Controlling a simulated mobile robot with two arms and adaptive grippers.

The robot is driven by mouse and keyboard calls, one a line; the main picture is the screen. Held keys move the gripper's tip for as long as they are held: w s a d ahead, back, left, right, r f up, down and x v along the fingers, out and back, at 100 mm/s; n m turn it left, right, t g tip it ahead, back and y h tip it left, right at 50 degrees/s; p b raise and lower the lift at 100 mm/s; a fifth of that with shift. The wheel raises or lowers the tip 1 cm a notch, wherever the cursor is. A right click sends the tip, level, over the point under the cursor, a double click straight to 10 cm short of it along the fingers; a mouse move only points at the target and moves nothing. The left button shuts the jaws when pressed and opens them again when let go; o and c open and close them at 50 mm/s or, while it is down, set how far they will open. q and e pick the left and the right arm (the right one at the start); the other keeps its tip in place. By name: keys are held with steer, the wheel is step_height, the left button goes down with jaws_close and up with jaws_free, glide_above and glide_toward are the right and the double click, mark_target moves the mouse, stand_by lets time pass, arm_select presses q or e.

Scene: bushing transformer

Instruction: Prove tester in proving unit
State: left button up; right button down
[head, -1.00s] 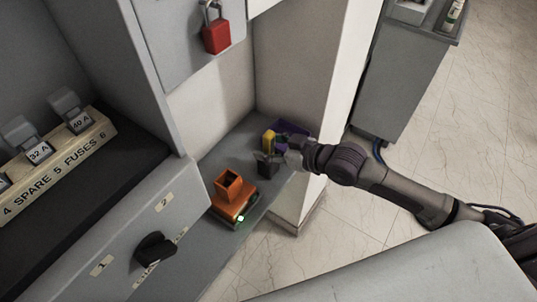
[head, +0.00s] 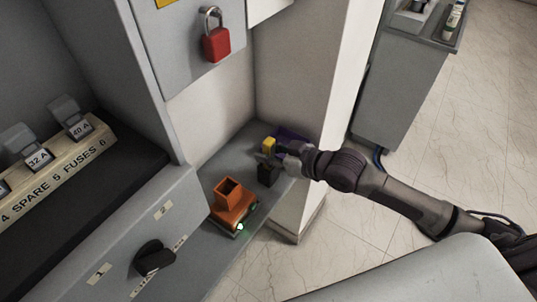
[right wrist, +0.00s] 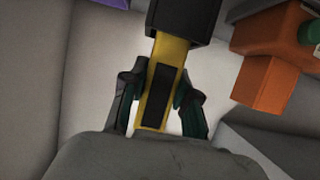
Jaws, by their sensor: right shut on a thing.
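The tester (head: 269,146) is a slim yellow body with a black patch; it also shows in the right wrist view (right wrist: 160,90). Its lower end meets a black block (head: 267,177), and I cannot tell whether it sits inside it. My right gripper (head: 271,157) is shut on the yellow body, one finger on each side in the right wrist view. The orange proving unit (head: 232,206), with a square opening on top and a green light, stands on the grey shelf, nearer and left of the gripper. My left gripper is not in view.
A purple item (head: 292,140) lies behind the gripper, beside the white pillar (head: 303,200). A grey panel with a black rotary knob (head: 154,257) is at lower left. A red padlock (head: 216,44) hangs above. Spare fuses stand in a rack (head: 60,155).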

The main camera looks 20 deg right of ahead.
step_height(320, 180, up, 9)
steer(key=shift+r+b, duration=0.1)
steer(key=shift+b, duration=0.25)
step_height(320, 180, up, 2)
steer(key=shift+r+p, duration=0.25)
steer(key=shift+p, duration=0.7)
step_height(320, 180, up, 6)
steer(key=p, duration=0.7)
steer(key=shift+r, duration=0.25)
steer(key=shift+w, duration=0.1)
